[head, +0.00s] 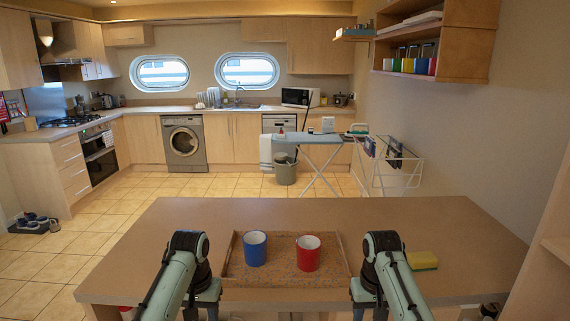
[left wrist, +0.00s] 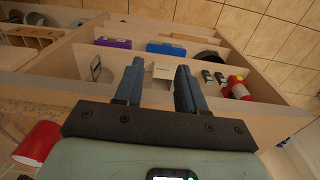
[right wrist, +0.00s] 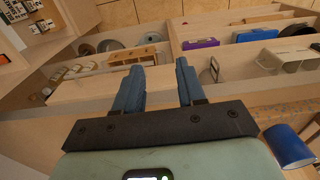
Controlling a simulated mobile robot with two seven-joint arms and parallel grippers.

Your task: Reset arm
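In the left wrist view my left gripper (left wrist: 157,76) is open, its two blue-grey fingers apart with nothing between them. In the right wrist view my right gripper (right wrist: 160,74) is also open and empty. Beyond both grippers are the shelf compartments of the counter. In the head view my two arms rise at the front of the counter (head: 340,215), left and right of a tray; the fingertips cannot be made out there. Neither gripper touches an object.
The brown tray (head: 280,278) holds a blue mug (head: 255,248) and a red mug (head: 307,253), both upright, between my arms. A yellow sponge (head: 422,260) lies right of my right arm. The counter's back is clear.

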